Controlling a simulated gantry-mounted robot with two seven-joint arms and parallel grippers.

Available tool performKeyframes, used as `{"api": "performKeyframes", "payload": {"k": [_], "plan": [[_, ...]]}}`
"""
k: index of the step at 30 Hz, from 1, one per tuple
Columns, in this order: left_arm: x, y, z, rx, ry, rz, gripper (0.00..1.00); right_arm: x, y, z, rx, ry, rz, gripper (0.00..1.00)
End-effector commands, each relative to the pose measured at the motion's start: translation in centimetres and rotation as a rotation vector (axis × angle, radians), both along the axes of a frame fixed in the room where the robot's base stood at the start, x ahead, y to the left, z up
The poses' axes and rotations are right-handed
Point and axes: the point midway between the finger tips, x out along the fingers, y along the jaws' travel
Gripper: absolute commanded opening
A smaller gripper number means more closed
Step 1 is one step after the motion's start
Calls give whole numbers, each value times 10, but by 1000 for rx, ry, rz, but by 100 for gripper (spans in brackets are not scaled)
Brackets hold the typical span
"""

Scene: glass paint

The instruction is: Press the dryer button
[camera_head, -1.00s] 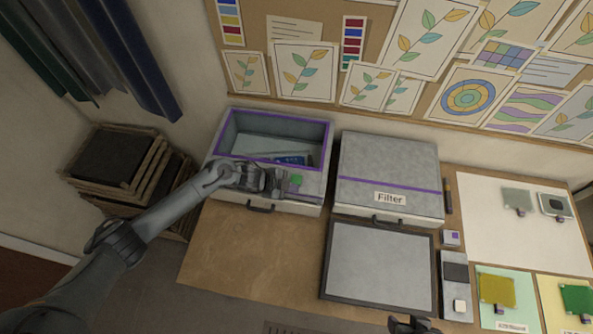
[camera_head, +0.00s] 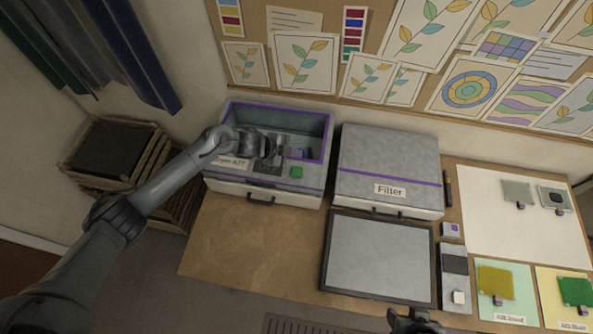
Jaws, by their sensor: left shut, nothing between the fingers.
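The dryer (camera_head: 230,187) is a grey open-topped box with a purple rim at the back left of the table. A partly covered label shows on its front ledge. The green button (camera_head: 296,172) sits on that ledge, right of a dark panel, and is uncovered. My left gripper (camera_head: 278,150) is shut and empty. It hangs over the dryer's opening, behind and to the left of the button, apart from it in the picture. It hides part of the dryer's inside. My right gripper (camera_head: 414,322) shows only partly at the bottom edge; its jaws are unclear.
A grey box labelled Filter (camera_head: 385,160) stands right of the dryer. A dark-framed panel (camera_head: 376,260) lies in front of it. Coloured glass squares lie at the right. Wooden frames (camera_head: 112,150) are stacked at the left. The table in front of the dryer is clear.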

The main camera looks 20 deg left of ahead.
Motion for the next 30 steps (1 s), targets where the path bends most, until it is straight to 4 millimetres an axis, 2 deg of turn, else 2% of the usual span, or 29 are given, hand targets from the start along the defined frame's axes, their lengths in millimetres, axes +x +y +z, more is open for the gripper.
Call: {"api": "performKeyframes", "payload": {"k": [8, 21, 30], "plan": [[0, 0, -19, 0, 1, 0, 0, 0, 0, -17, -1, -1, 1, 51], [0, 0, -71, 0, 0, 0, 0, 1, 1, -61, 6, -1, -3, 51], [0, 0, -87, 0, 1, -1, 0, 1, 2, -73, 8, -1, -6, 51]]}}
